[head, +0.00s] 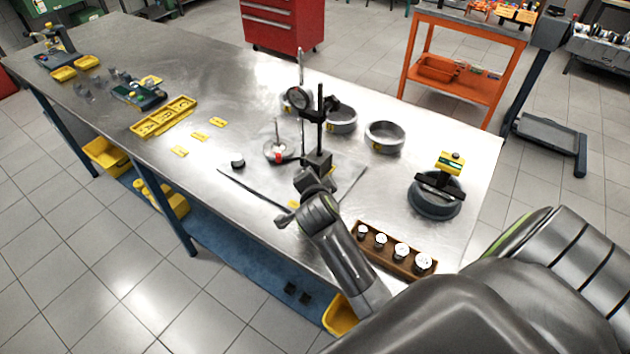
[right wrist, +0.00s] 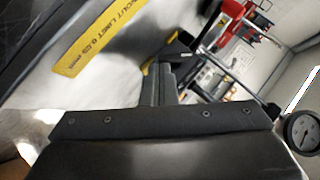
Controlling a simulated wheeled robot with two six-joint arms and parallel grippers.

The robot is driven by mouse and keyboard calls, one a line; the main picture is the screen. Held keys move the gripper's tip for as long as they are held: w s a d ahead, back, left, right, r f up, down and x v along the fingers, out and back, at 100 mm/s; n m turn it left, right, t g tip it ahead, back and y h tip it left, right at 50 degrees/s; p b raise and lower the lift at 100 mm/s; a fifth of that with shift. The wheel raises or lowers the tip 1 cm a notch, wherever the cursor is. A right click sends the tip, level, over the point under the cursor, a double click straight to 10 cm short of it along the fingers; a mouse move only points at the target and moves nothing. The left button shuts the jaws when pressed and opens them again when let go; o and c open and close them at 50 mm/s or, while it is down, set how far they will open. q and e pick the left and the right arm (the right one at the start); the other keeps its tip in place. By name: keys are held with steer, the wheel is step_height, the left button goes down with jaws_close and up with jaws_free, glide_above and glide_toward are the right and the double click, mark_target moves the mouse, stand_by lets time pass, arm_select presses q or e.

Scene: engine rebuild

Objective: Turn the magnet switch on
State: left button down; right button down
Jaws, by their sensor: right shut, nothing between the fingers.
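The magnetic base (head: 318,160) is a dark block standing upright on the steel bench, with a black post and a dial gauge (head: 298,97) on it. My right gripper (head: 308,182) is right at the near side of the base and hides its lower front; its fingers are shut and empty. I cannot tell whether they touch the base. In the right wrist view the shut fingers (right wrist: 160,84) point toward a dark part (right wrist: 176,48), and the dial gauge (right wrist: 300,132) is at the right edge. The switch itself is not clearly visible. My left gripper is out of view.
Metal rings (head: 384,137) stand behind to the right. A wooden rack (head: 392,252) of small parts is near the front edge. A yellow runout-limit label (right wrist: 100,42) shows in the wrist view.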

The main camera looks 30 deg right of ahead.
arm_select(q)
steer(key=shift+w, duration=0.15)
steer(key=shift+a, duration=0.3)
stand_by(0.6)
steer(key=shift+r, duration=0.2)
arm_select(e)
steer(key=shift+r, duration=0.1)
arm_select(q)
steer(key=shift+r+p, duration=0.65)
steer(key=shift+p, duration=0.15)
arm_select(e)
steer(key=shift+r, duration=0.7)
steer(key=shift+r, duration=0.1)
